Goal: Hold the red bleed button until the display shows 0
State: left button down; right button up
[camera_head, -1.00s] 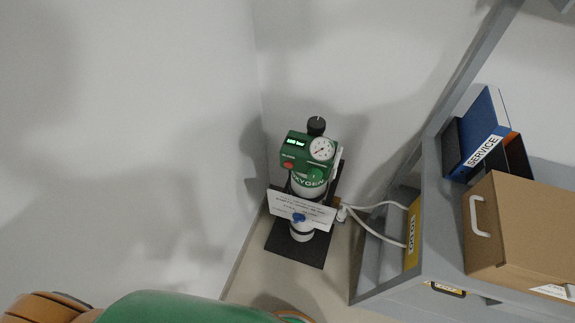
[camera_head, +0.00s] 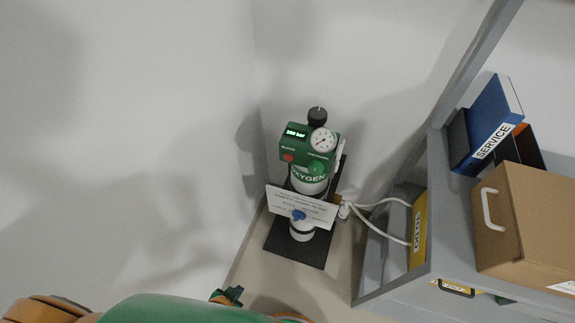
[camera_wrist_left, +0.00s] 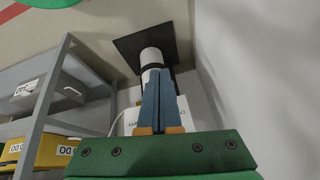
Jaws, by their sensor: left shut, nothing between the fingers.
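The green oxygen unit (camera_head: 309,165) stands in the corner on a dark base plate (camera_head: 290,250). Its red bleed button (camera_head: 288,156) is on the left of the front, below the lit display (camera_head: 296,133). The display shows a small "bar" reading whose digits I cannot read surely. My left gripper (camera_head: 236,292) peeks in at the bottom of the head view, below and apart from the unit. In the left wrist view its fingers (camera_wrist_left: 159,75) are shut with nothing between them, in front of the white cylinder (camera_wrist_left: 151,57). The button is not visible there. My right gripper is not in view.
White cables run right to a grey shelf (camera_head: 440,235) with a yellow bin (camera_head: 419,230), a blue binder (camera_head: 490,120) and a cardboard box (camera_head: 530,225). Walls close in behind and left.

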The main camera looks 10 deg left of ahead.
aim_at(288, 158)
pick_arm(q)
jog(key=w+d+r+m+t+h+b, duration=0.25)
jog(key=w+r+t+b, duration=0.3)
jog(key=w, duration=0.55)
jog(key=w+d+r+m+t+h+b, duration=0.1)
jog(key=w+r+m+t+b, duration=0.45)
jog(key=w, duration=0.45)
jog(key=s+d+r+m+t+h+b, duration=0.1)
jog(key=r+m+t+h+b, duration=0.1)
jog(key=r+m+h+b, duration=0.3)
jog(key=s+d+r+m+t+h+b, duration=0.1)
jog(key=d+r+m+t+h+b, duration=0.1)
jog(key=r, duration=0.7)
jog(key=m+t+h+b, duration=0.1)
jog(key=m+h+b, duration=0.1)
jog(key=m+h, duration=0.1)
jog(key=shift+s+d+r+b, duration=0.2)
jog(key=shift+s+d+b, duration=0.1)
jog(key=shift+b, duration=0.05)
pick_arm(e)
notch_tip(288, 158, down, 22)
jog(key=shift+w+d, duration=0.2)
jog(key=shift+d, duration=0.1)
pick_arm(q)
jog(key=shift+w+h, duration=0.1)
jog(key=shift+h, duration=0.15)
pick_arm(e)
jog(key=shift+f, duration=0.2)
